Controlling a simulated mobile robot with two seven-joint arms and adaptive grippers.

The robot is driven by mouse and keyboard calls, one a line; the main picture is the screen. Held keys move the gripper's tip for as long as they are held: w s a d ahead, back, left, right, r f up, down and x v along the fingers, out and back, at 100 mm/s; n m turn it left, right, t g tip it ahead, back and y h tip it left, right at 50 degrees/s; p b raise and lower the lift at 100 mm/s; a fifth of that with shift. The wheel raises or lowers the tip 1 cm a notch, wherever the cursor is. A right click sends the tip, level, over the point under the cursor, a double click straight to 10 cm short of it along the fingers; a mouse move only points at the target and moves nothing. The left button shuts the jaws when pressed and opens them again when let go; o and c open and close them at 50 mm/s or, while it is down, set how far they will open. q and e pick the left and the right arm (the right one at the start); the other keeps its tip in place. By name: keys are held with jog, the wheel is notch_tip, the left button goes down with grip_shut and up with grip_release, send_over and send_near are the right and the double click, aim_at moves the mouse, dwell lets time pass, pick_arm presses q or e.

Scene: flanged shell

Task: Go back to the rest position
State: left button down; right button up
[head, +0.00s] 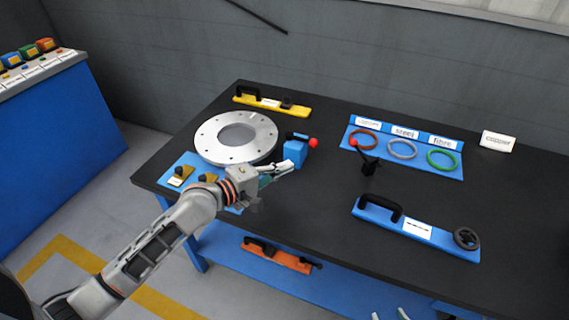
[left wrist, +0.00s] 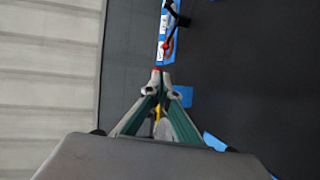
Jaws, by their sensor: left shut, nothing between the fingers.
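My left gripper (head: 280,170) is over the near left part of the dark table, just in front of a grey metal flanged ring (head: 208,143). Its fingers are shut and empty, and the tips meet in the left wrist view (left wrist: 158,78). A blue block with a red-knobbed lever (head: 295,152) stands right beside the ring, close behind the fingers in the picture. At the bottom edge of the head view, two pale fingertips of my right gripper (head: 389,315) show, apart from each other; the rest of it is cut off.
A blue ring board (head: 400,168) and a black red-knobbed lever (head: 369,165) stand toward the back right. A yellow handled plate (head: 270,103) lies behind the flange, a blue handled plate (head: 418,230) near the front edge. An orange handled plate (head: 277,257) lies on the lower shelf.

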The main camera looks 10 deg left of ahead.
pick_arm(q)
jog(key=s+a+f+m+y, duration=0.1)
jog(key=s+f+m, duration=0.1)
jog(key=s+m, duration=0.1)
jog(key=s+a+f+m+g+y, duration=0.1)
jog(key=s+f+m+y, duration=0.1)
jog(key=s, duration=0.3)
jog(key=s+a+f+m+y, duration=0.1)
jog(key=s+a+f+m, duration=0.1)
jog(key=s+f+m, duration=0.1)
jog(key=shift+s+a+f+m+g+y, duration=0.1)
jog(key=shift+s+f+m+g+y, duration=0.25)
jog(key=shift+m, duration=0.55)
jog(key=s+a+m+g+y, duration=0.2)
jog(key=s+a+m+y, duration=0.25)
jog(key=s+a, duration=0.45)
jog(key=s+a+m+g+y, duration=0.1)
jog(key=s+a+m+y, duration=0.35)
jog(key=a, duration=0.75)
jog(key=s+d+f+n+t+h, duration=0.2)
jog(key=d+f+n+t+h, duration=0.1)
jog(key=d+f, duration=1.1)
notch_tip(320, 180, down, 2)
jog(key=n+h, duration=0.1)
jog(key=h, duration=0.1)
jog(key=shift+d+f+n+h, duration=0.15)
jog(key=shift+f+n+h, duration=0.1)
jog(key=shift+n+h, duration=0.1)
